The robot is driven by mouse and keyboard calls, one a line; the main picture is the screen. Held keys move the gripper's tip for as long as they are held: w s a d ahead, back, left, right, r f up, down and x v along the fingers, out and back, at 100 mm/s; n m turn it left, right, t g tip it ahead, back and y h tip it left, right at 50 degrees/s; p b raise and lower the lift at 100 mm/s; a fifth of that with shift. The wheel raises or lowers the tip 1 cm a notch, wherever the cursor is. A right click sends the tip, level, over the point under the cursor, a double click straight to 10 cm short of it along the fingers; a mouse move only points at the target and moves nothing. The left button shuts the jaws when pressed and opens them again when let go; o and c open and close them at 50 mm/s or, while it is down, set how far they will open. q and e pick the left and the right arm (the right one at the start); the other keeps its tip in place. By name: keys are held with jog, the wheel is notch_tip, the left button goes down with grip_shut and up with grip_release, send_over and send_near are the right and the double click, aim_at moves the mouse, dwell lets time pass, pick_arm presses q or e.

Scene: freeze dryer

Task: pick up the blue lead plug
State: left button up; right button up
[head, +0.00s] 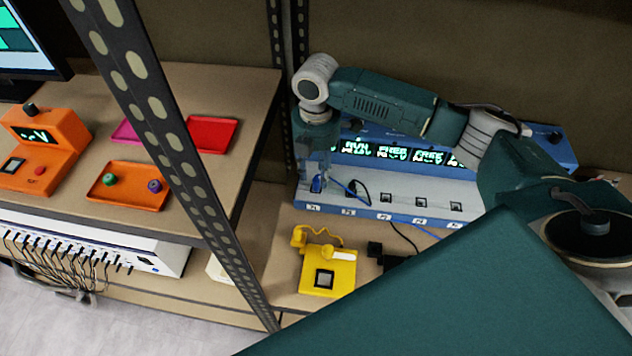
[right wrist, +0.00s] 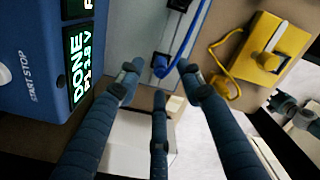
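The blue lead plug (head: 317,184) sits at the left end of the light front shelf of the blue device (head: 480,214), with a blue lead running from it. In the right wrist view the plug (right wrist: 161,66) shows between and beyond the finger ends. My right gripper (head: 316,168) is just above the plug in the head view. In the right wrist view my right gripper (right wrist: 160,74) has its fingers spread, with no visible grip on the plug. The fingers partly hide the device's left end in the head view. My left gripper is not in view.
A black plug (head: 360,190) sits right of the blue one. A yellow tester (head: 328,270) with a coiled cord and a black block (head: 388,258) stand in front of the device. A perforated rack post (head: 180,160) crosses the left side. An orange tray (head: 130,187) lies on the left shelf.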

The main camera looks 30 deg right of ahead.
notch_tip(320, 180, down, 3)
jog(key=shift+s+f+p, duration=0.1)
jog(key=shift+f+p, duration=0.1)
jog(key=shift+p, duration=0.2)
jog(key=shift+f, duration=0.25)
grip_shut()
jog(key=shift+r, duration=0.15)
notch_tip(320, 180, up, 20)
jog(key=b, duration=0.2)
jog(key=shift+b, duration=0.4)
jog(key=b, duration=0.2)
send_over(316, 179)
jog(key=shift+f, duration=5.75)
